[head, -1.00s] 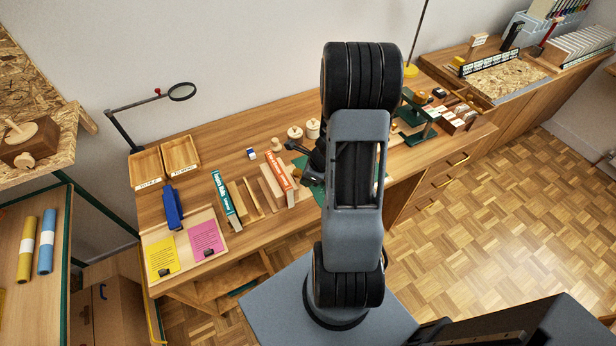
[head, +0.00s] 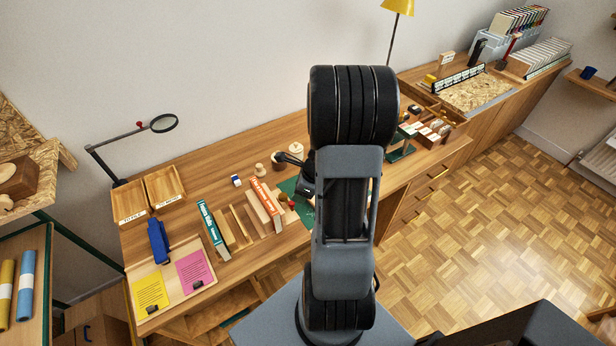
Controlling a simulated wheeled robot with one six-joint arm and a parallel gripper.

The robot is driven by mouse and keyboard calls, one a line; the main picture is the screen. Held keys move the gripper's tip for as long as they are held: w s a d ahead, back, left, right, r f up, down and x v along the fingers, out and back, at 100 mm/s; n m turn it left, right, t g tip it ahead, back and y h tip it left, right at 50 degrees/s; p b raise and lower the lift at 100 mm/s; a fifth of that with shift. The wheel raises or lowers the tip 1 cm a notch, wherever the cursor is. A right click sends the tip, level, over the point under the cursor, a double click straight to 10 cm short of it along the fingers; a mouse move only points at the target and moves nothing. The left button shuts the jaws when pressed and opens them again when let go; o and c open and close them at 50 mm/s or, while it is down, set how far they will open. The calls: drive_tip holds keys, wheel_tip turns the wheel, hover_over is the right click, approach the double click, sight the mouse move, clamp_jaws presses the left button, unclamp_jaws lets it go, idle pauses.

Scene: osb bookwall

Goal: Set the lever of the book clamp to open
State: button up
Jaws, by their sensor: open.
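The rest is hidden behind my arm. It is open, with nothing seen between its fingers. A wooden holder with an orange-spined book (head: 265,198) stands on the bench, left of my arm and nearer than the gripper. A small red knob (head: 290,203) sits at its right side, apart from the gripper. I cannot tell for sure that this is the book clamp and its lever, nor the lever's position.
The workbench (head: 190,195) carries a teal book (head: 213,229), a blue tool (head: 158,241), two wooden trays (head: 166,188) and yellow and pink sheets (head: 197,270). A magnifier (head: 163,123) stands behind. A green stand (head: 400,150) is right of my arm. Floor at right is clear.

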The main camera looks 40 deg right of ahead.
drive_tip(key=v, duration=0.7)
drive_tip(key=shift+p, duration=0.3)
drive_tip(key=s+a+r+n+h, duration=0.1)
drive_tip(key=a+r+n, duration=0.6)
drive_tip(key=n, duration=0.7)
drive_tip(key=s+a+r+n+t+h, duration=0.1)
drive_tip(key=s+a+r+n, duration=0.2)
drive_tip(key=a+r+n, duration=0.4)
drive_tip(key=a+n, duration=0.4)
drive_tip(key=n, duration=0.3)
drive_tip(key=shift+r+h, duration=0.3)
drive_tip(key=shift+h, duration=0.1)
drive_tip(key=shift+a, duration=0.1)
